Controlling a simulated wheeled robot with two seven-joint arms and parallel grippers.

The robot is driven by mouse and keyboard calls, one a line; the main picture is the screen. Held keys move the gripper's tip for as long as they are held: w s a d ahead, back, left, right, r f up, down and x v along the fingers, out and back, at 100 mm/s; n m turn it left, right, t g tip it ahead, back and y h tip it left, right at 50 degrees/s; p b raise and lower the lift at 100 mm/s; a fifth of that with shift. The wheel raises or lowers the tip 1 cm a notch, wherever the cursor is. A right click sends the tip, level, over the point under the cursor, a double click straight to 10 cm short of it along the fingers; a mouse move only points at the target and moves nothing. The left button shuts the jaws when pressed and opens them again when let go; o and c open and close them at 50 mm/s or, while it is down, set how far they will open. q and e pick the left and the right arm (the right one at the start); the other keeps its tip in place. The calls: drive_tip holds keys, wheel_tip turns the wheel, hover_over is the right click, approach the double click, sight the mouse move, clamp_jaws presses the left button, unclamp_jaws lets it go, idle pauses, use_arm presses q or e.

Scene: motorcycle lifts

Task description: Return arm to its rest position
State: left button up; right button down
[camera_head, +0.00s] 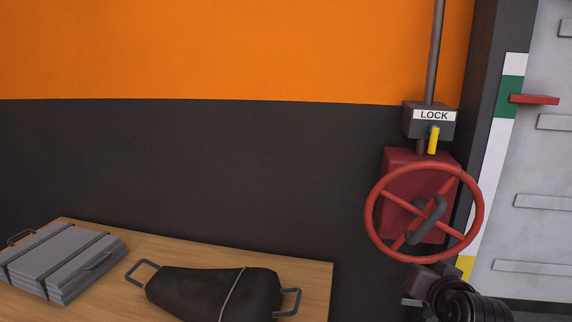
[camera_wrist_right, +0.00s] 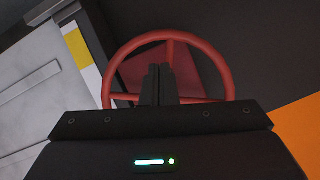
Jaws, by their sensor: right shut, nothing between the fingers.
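My right arm comes into the bottom right of the head view, its dark wrist (camera_head: 465,303) just below the red handwheel (camera_head: 472,250). In the right wrist view my right gripper (camera_wrist_right: 159,72) has its two black fingers together, with nothing between them. The handwheel also shows there (camera_wrist_right: 116,65), behind the fingers, which cover part of it. I cannot tell the exact gap between fingers and wheel. A dark grey looped piece (camera_head: 428,212) shows over the wheel's hub. My left gripper is not in view.
A red box (camera_head: 400,165) sits behind the wheel, under a LOCK box (camera_head: 415,125) with a yellow lever (camera_head: 433,140). A wooden bench (camera_head: 315,285) at lower left holds a black bag (camera_head: 205,290) and a grey case (camera_head: 60,265). A red tab (camera_head: 535,99) projects at right.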

drive_tip(key=s+a+f+n+g+y, duration=0.1)
drive_tip(key=s+a+f+n+g, duration=0.15)
drive_tip(key=s+f, duration=0.5)
drive_tip(key=s+a+f+n+g, duration=0.2)
drive_tip(key=s+a+f+g, duration=0.15)
drive_tip(key=s+f, duration=0.4)
drive_tip(key=s+a+f+n+g+y, duration=0.1)
drive_tip(key=s+a+f+n+g, duration=0.2)
drive_tip(key=s+f, duration=0.45)
wheel_tip(320, 180, down, 28)
drive_tip(key=s+d+g, duration=0.1)
drive_tip(key=s+g, duration=0.1)
drive_tip(key=s+d+f, duration=0.2)
drive_tip(key=s+f, duration=0.7)
drive_tip(key=s, duration=0.1)
drive_tip(key=s+d+f+g, duration=0.1)
drive_tip(key=s+d+f, duration=0.1)
drive_tip(key=s+f, duration=0.7)
drive_tip(key=shift+s+f+h, duration=0.3)
drive_tip(key=shift+s+f, duration=0.1)
drive_tip(key=shift+f, duration=0.3)
